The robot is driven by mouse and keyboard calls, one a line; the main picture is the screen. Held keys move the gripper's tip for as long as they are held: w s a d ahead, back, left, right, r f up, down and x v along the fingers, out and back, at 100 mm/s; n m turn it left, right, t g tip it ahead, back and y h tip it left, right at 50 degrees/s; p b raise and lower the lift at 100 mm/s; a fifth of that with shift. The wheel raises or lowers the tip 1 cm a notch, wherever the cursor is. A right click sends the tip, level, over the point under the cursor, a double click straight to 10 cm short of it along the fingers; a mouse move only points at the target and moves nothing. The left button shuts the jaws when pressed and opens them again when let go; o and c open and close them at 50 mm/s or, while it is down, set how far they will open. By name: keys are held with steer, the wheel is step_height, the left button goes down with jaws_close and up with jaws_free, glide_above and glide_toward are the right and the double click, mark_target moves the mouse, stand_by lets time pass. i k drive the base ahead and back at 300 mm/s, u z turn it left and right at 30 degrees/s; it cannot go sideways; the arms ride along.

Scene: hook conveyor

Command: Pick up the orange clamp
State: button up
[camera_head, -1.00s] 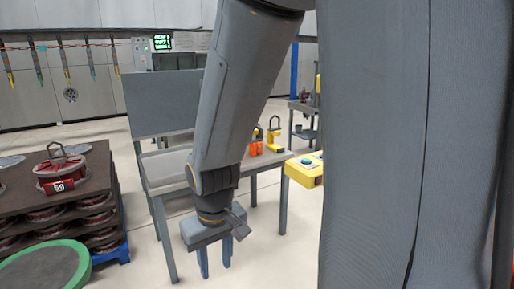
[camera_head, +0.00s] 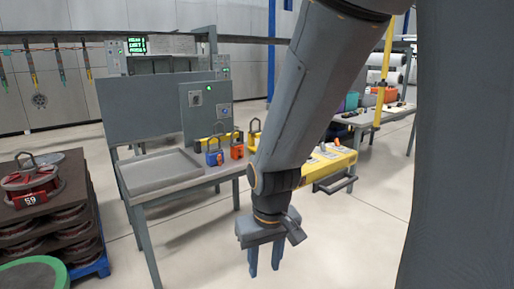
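The orange clamp (camera_head: 237,151), with a dark loop handle on top, stands upright on the grey table (camera_head: 216,175), near its right end. A blue clamp (camera_head: 214,157) stands just left of it and a yellow clamp (camera_head: 254,139) just right. My gripper (camera_head: 264,268) hangs pointing down in front of the table, lower in the picture and to the right of the orange clamp. Its two fingers are apart with nothing between them. It is clear of the clamps.
A shallow grey tray (camera_head: 160,181) lies on the table's left part, with a grey control box (camera_head: 206,108) behind. A pallet stack (camera_head: 82,236) with a red part marked 59 is at left. Open floor lies between.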

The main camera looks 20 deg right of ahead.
mark_target(235, 147)
steer(key=z, duration=0.35)
steer(key=i, duration=1)
steer(key=u, duration=1.6)
steer(key=i, duration=1.95)
steer(key=z, duration=2.5)
steer(key=i, duration=0.55)
